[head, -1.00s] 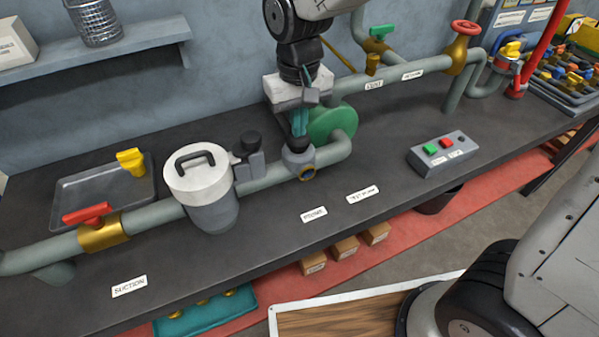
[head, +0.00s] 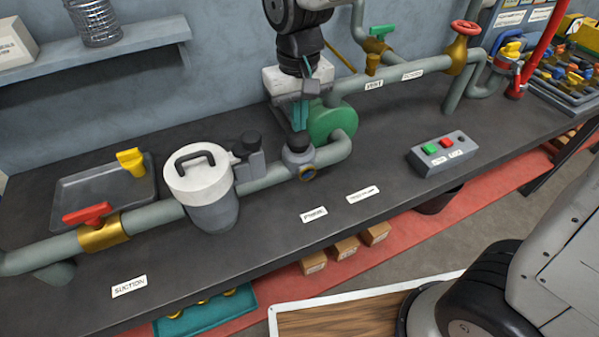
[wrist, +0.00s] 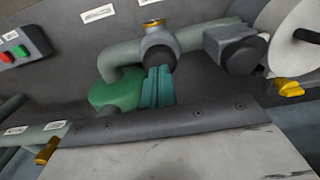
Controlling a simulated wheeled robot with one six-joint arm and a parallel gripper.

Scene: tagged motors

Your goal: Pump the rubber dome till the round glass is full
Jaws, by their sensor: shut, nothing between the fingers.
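The black rubber dome (head: 298,141) sits on top of a grey pipe fitting beside the green round casing (head: 333,122). The round glass (head: 307,172) is a small bluish disc in a brass ring on the fitting's front; its fill level is too small to tell. My gripper (head: 300,127) is shut and empty, its teal fingers pointing down just above the dome. In the wrist view the shut fingers (wrist: 157,85) are over the dark dome (wrist: 160,58), partly covering it. The brass ring (wrist: 155,23) shows beyond it.
A red-handled valve (head: 87,214) is farther left. A box with green and red buttons (head: 443,153) stands right. The bench front is mostly clear.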

